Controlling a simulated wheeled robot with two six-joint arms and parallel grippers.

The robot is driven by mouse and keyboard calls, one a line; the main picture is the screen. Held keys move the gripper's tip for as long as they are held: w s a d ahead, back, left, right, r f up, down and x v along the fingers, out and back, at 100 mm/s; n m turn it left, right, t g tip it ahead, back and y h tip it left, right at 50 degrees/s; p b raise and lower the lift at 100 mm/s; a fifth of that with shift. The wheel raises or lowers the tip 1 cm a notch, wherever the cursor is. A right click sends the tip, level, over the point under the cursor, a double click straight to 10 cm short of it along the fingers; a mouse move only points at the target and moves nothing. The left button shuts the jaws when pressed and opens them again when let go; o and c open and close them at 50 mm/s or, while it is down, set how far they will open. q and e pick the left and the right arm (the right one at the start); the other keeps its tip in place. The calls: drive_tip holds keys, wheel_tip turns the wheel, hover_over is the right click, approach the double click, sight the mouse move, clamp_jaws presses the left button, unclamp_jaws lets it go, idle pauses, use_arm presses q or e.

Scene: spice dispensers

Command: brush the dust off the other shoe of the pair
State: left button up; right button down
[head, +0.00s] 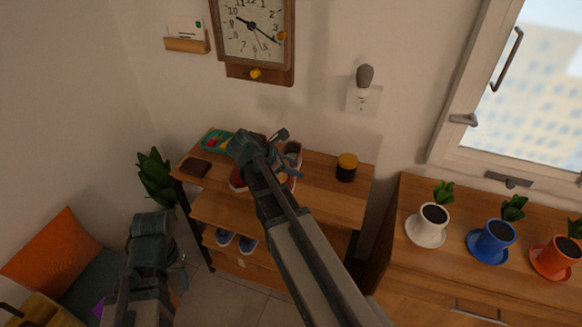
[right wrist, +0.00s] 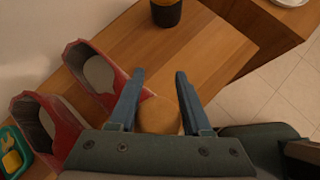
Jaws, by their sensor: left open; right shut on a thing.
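A pair of red shoes with grey insides stands on the rack's top board. In the right wrist view one red shoe (right wrist: 92,78) is nearer the jar and the other red shoe (right wrist: 45,125) is nearer the teal tray. In the head view my right arm covers much of them, and part of a red shoe (head: 237,180) shows. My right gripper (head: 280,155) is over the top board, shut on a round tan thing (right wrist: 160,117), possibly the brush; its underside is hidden. My left gripper (head: 180,265) is open, low left of the rack. I cannot make out dust.
A dark jar (head: 347,168), a brown item (head: 195,167) and a teal tray (head: 214,138) stand on the top board. Blue shoes (head: 248,244) are on a lower shelf. Three potted plants, including a white pot (head: 430,227), stand on the right cabinet. Bare board lies before the jar.

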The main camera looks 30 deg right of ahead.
drive_tip(key=shift+w, duration=0.1)
drive_tip(key=shift+w+a+f, duration=0.15)
drive_tip(key=shift+w+a, duration=1.95)
drive_tip(key=shift+w, duration=0.3)
drive_tip(key=r+p, duration=0.4)
drive_tip(key=s+a+r+p, duration=0.1)
drive_tip(key=r, duration=0.1)
drive_tip(key=shift+p, duration=0.4)
wheel_tip(320, 180, up, 3)
drive_tip(key=p, duration=0.3)
drive_tip(key=shift+s+a, duration=0.15)
drive_tip(key=shift+f, duration=0.1)
